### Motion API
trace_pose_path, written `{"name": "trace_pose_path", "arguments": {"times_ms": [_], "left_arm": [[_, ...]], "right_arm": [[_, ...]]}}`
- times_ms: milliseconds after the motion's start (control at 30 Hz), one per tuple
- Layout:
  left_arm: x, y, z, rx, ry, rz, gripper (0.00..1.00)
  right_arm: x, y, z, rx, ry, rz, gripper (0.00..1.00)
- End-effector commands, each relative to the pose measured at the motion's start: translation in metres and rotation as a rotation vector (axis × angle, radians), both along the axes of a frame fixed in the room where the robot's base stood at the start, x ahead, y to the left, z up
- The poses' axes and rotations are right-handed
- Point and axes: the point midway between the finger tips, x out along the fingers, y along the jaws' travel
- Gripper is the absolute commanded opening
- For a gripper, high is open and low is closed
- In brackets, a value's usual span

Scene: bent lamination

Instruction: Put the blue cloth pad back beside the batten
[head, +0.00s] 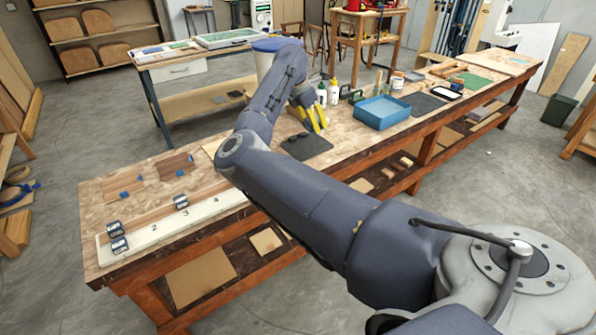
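A long wooden batten (152,216) lies along a pale board (165,234) marked with numbers, at the bench's left end. Dark blue clamp-like blocks sit along it: two at its left end (114,229) and one farther right (181,202). Several small blue pieces, perhaps cloth pads, lie behind it, including one at the left (125,195) and one farther right (180,173); I cannot tell which is the task's pad. One arm of mine enters from the lower right. My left gripper is not visible.
A blue tray (383,112), white bottles (333,92) and dark mats (306,146) occupy the bench's middle.

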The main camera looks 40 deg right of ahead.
Motion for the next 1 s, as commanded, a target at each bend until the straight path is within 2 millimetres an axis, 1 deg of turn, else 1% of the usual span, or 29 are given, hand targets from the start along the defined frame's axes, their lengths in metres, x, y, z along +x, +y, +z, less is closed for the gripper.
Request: {"name": "trace_pose_path", "arguments": {"times_ms": [33, 100, 200, 300, 433, 567, 667, 1000], "left_arm": [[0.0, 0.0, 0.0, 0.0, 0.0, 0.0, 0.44], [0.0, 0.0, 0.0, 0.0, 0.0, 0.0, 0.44], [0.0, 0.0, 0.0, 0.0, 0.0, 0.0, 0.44], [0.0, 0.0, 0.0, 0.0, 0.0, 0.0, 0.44], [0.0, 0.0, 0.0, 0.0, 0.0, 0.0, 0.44], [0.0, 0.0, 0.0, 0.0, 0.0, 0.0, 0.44], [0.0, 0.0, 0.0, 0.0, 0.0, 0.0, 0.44], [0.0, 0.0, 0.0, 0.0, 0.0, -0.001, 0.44]], "right_arm": [[0.017, 0.007, -0.003, -0.001, 0.001, 0.1, 0.2], [0.036, 0.016, -0.007, 0.001, -0.001, 0.232, 0.2], [0.051, 0.023, -0.01, 0.0, -0.002, 0.365, 0.2], [0.057, 0.025, -0.01, -0.001, -0.002, 0.445, 0.2], [0.057, 0.024, -0.01, 0.001, -0.003, 0.496, 0.2], [0.056, 0.024, -0.019, 0.002, -0.002, 0.517, 0.2], [0.056, 0.024, -0.037, 0.003, 0.001, 0.521, 0.2], [0.056, 0.023, -0.113, 0.001, 0.002, 0.52, 0.2]]}}
